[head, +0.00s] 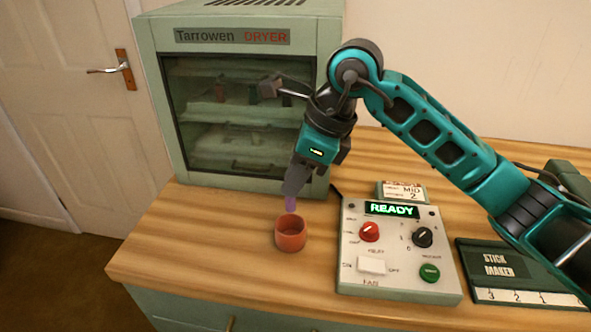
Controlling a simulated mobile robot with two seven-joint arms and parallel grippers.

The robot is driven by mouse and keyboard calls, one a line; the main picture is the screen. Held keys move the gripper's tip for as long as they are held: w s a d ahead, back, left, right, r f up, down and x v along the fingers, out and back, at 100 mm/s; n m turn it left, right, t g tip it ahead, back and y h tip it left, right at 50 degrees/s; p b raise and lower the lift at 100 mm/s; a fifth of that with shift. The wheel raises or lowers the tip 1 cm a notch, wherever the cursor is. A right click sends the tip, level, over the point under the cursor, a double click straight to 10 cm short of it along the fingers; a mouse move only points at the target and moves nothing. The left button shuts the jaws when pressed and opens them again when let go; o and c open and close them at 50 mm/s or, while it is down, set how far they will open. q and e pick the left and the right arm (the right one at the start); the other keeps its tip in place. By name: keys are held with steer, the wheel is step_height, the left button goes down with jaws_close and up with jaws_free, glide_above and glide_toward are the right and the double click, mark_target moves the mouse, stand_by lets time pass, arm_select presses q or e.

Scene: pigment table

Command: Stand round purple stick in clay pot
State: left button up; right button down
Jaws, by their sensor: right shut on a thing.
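The clay pot (291,236) is a small orange-brown cup standing on the wooden table, in front of the dryer. My right gripper (293,188) points down just above the pot and is shut on the round purple stick (291,204). Only a short purple length shows below the fingers. Its lower end is at the pot's far rim in the picture; I cannot tell whether it is inside the opening or behind it. My left gripper is not in view.
The green Tarrowen dryer (240,187) stands behind the pot. A control panel (398,285) reading READY is close on the pot's right, with a stick maker board (500,268) farther right. The wooden table (190,250) is clear left of the pot.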

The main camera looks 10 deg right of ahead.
steer(key=shift+f+b, duration=1.25)
steer(key=shift+f, duration=0.65)
step_height(320, 180, down, 2)
steer(key=shift+b, duration=0.85)
steer(key=shift+f+b, duration=0.4)
steer(key=shift+f, duration=0.05)
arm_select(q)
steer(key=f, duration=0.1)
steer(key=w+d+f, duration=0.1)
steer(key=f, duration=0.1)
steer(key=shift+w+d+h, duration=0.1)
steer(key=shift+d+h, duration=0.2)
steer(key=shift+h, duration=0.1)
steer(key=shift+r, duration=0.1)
arm_select(e)
steer(key=c, duration=1)
jaws_free()
steer(key=shift+r, duration=0.1)
arm_select(q)
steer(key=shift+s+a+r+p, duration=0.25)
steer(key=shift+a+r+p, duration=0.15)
steer(key=shift+p, duration=0.65)
arm_select(e)
step_height(320, 180, up, 20)
